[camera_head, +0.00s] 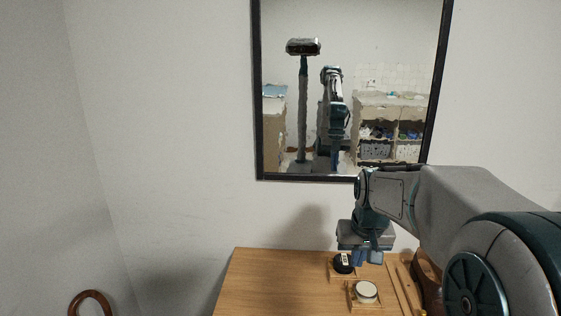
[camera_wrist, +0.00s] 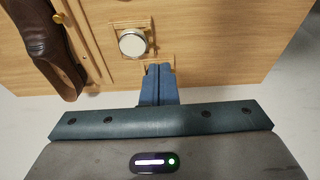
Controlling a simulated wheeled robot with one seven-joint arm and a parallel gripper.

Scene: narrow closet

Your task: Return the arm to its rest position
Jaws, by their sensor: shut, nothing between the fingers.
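My gripper (camera_head: 371,257) hangs pointing down above the wooden cabinet top, at the end of my bent arm. In the wrist view its blue fingers (camera_wrist: 158,70) are together with nothing between them. In the head view they are just right of a black round item on a wooden square (camera_head: 343,263). A white-topped round item on another wooden square (camera_head: 366,291) lies nearer; it also shows in the wrist view (camera_wrist: 133,43). In the wrist view the fingers cover the spot where the black item would be.
The wooden cabinet top (camera_head: 265,280) has free room at its left. A brown leather item (camera_head: 428,272) and thin wooden strips (camera_head: 402,287) lie at the right. A black-framed mirror (camera_head: 258,110) hangs on the wall behind. A brown curved object (camera_head: 91,297) stands at lower left.

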